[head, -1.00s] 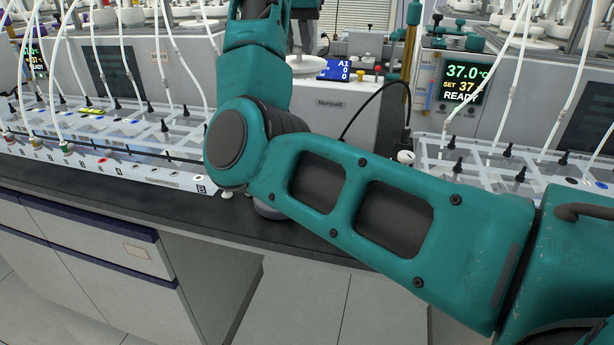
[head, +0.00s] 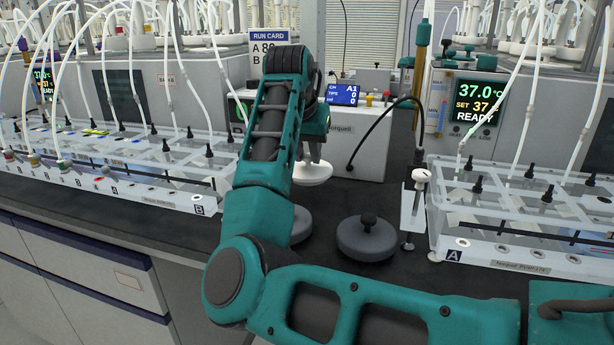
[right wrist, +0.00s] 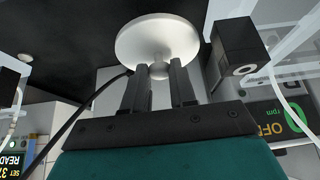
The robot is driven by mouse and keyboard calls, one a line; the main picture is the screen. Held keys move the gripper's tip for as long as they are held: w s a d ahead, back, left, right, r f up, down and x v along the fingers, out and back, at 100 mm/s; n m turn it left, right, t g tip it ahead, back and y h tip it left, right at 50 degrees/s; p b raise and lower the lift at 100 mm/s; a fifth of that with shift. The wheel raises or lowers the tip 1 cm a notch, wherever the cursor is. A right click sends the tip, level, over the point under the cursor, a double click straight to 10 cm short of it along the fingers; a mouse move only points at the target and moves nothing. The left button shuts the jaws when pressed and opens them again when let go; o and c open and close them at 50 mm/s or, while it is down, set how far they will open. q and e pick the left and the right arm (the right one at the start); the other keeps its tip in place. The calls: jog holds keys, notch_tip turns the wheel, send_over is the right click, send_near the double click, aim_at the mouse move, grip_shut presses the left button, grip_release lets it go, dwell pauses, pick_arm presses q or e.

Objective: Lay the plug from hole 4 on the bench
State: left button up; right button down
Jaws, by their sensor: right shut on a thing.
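A white plug with a round disc and a short stem (head: 312,174) hangs below my right gripper (head: 314,155), above the black bench top (head: 330,200). In the right wrist view the white disc (right wrist: 157,38) shows in front of the fingers, and my right gripper (right wrist: 158,75) is shut on its knob. The disc seems tilted there and clear of the bench. The hole that the plug came from cannot be made out. My left gripper is not in view.
A dark grey disc with a black knob (head: 367,240) and another grey disc (head: 301,224) stand on the bench below. A grey box with a blue display (head: 345,94) stands behind. Clear racks with tubes flank the space, rack B (head: 150,195) left and rack A (head: 500,255) right.

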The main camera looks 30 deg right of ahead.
aim_at(307, 170)
notch_tip(307, 170, down, 4)
jog(key=shift+f+b, duration=0.15)
jog(key=shift+b, duration=0.5)
jog(key=c, duration=0.9)
grip_release()
jog(key=shift+f, duration=0.1)
jog(key=p+v, duration=0.2)
jog(key=v, duration=1)
jog(key=shift+p, duration=0.4)
